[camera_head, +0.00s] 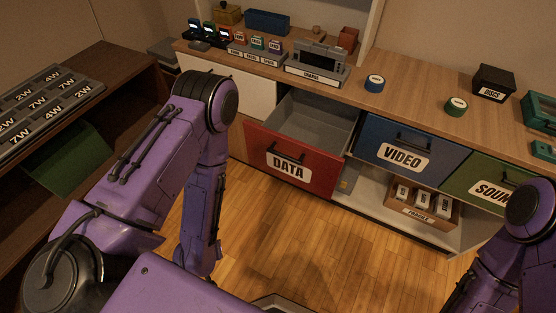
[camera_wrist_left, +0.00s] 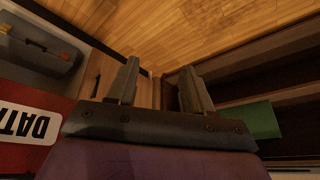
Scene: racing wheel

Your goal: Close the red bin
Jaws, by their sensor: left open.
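The red bin (camera_head: 291,160) is a drawer with a red front labelled DATA, in the cabinet below the counter. In the head view it stands pulled out, and its grey inside looks empty. Part of its red front also shows at the left edge of the left wrist view (camera_wrist_left: 18,155). My left gripper (camera_wrist_left: 160,85) has its two fingers apart with nothing between them. It is beside the red front, with floor and cabinetry beyond it. In the head view my left forearm hangs left of the bin, and its gripper is hidden. My right arm shows at the lower right; its gripper is out of frame.
The blue VIDEO drawer (camera_head: 408,147) and green SOUND drawer (camera_head: 487,183) are to the right, flush with the cabinet. A box of small items (camera_head: 424,208) sits on the shelf below. A dark wooden shelf (camera_head: 120,80) stands left. Wooden floor (camera_head: 290,235) is clear before the cabinet.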

